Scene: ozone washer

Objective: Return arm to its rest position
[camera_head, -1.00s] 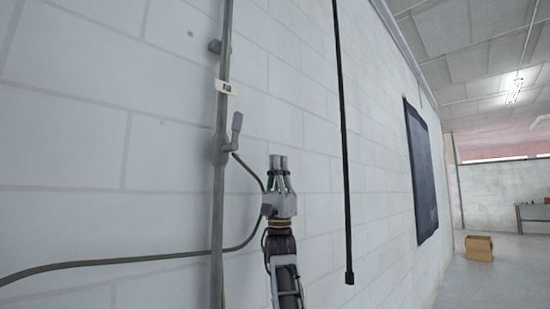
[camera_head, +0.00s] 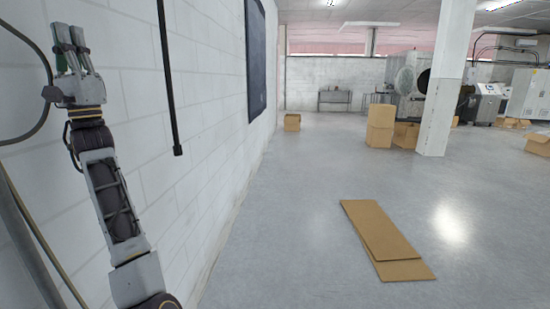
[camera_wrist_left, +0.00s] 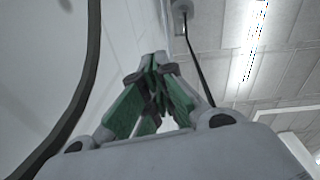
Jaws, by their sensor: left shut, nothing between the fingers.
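My left gripper (camera_head: 70,38) is raised at the upper left of the head view, pointing up, with my left arm below it. It is beside the white block wall (camera_head: 205,110). In the left wrist view my left gripper (camera_wrist_left: 155,62) has its green-padded fingers together at the tips, with nothing between them. A dark hose hangs near it on the left in both views. My right gripper is in neither view.
A black rod (camera_head: 167,80) hangs by the wall, right of my arm. A dark panel (camera_head: 256,60) is on the wall. Flat cardboard (camera_head: 380,232) lies on the floor. Cardboard boxes (camera_head: 380,125) stand near a pillar (camera_head: 442,80). The floor between is largely clear.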

